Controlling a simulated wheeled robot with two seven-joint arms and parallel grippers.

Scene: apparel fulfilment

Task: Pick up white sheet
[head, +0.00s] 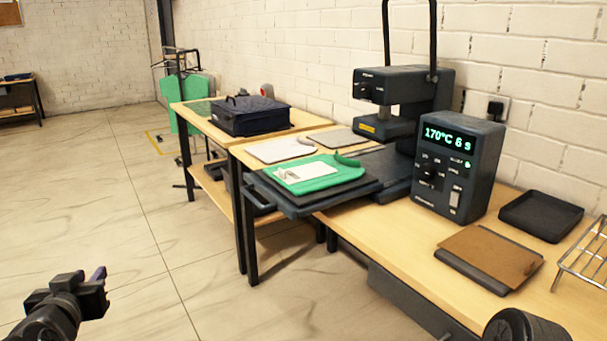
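A small white sheet (304,173) lies on a green garment (326,178), which is spread on the dark lower plate of the heat press (372,190). A small pale mark or piece shows at the sheet's left part; I cannot tell what it is. My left gripper (98,280) is at the lower left, over the floor and well apart from the press and the sheet. One purple fingertip shows on it, and its opening cannot be made out. My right gripper is not in view; a dark round part at the bottom right looks like my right arm.
A control box (458,168) reading 170°C stands right of the press. A brown pad (490,257), a black tray (540,215) and a wire rack (585,258) are on the right. A white board (281,150) and a dark blue case (250,115) are farther back.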

